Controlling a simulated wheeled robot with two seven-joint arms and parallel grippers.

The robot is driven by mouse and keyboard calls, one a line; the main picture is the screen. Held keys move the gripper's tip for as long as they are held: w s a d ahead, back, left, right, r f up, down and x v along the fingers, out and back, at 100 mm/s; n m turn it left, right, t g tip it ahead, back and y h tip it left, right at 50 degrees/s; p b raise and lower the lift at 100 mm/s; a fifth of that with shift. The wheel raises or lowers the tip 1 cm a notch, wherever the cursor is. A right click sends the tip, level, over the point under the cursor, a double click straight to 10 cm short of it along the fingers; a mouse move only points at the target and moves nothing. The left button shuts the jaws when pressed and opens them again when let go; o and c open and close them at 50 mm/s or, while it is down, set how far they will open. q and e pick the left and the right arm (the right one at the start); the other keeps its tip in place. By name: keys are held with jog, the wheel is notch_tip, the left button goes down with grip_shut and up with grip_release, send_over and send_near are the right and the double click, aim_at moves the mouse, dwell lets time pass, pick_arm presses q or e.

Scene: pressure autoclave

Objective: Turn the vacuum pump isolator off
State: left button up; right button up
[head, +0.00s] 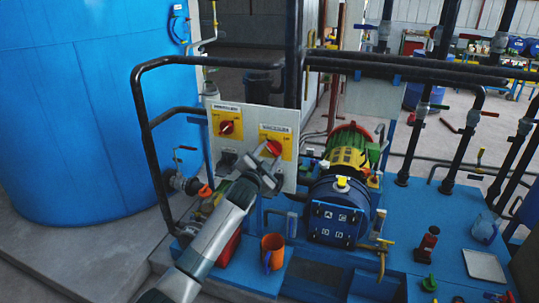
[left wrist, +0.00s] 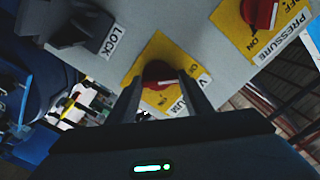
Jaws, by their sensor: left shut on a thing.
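The vacuum pump isolator is a red rotary knob (head: 273,147) on a yellow plate (head: 286,153), on the right of the grey panel. In the left wrist view the red knob (left wrist: 157,72) sits between my fingers, and its plate (left wrist: 150,52) reads VACUUM, partly covered. My left gripper (head: 268,160) is shut on this knob; it also shows in the left wrist view (left wrist: 162,80). The fingers hide much of the knob, so its exact setting cannot be told. My right gripper is not in view.
A similar red pressure isolator knob (head: 227,127) is up and left on the panel (head: 252,115). Below are dark lock fittings (head: 228,157). A black pipe rail (head: 142,110) stands left of my arm; a blue pump (head: 340,205) and an orange mug (head: 272,250) are close by.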

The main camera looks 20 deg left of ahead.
pick_arm(q)
jog(key=shift+f, duration=0.1)
jog(key=o, duration=1.1)
jog(key=shift+c, duration=0.2)
jog(key=shift+s, duration=0.1)
jog(key=s+b, duration=0.4)
jog(key=s, duration=1.3)
jog(key=shift+a, duration=0.3)
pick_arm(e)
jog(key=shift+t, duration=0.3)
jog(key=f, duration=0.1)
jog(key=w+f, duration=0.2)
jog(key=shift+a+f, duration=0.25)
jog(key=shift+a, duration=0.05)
pick_arm(q)
jog(key=shift+s, duration=0.1)
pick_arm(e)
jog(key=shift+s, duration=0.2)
